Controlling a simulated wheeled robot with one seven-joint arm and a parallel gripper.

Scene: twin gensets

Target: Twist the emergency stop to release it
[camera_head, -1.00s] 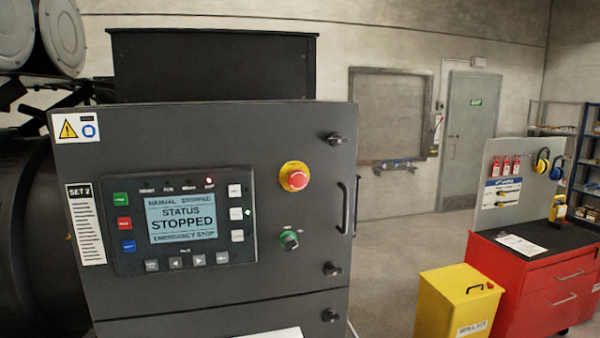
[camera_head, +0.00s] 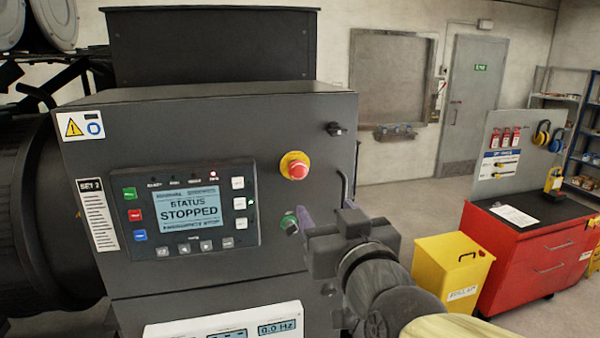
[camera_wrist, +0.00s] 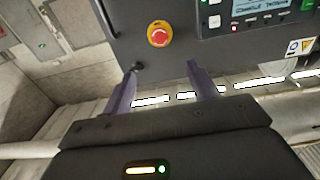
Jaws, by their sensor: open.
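The emergency stop is a red mushroom button (camera_head: 298,169) on a yellow round base, on the right part of the dark control cabinet's front. It also shows in the wrist view (camera_wrist: 158,34), upside down relative to the head view, beyond and between the fingers. The gripper is not touching the button.
The cabinet screen (camera_head: 188,208) reads STATUS STOPPED. A black latch (camera_head: 335,129) and a door handle (camera_head: 345,188) lie right of the button; my arm partly hides the handle. A yellow bin (camera_head: 450,270) and a red tool cabinet (camera_head: 530,260) stand to the right.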

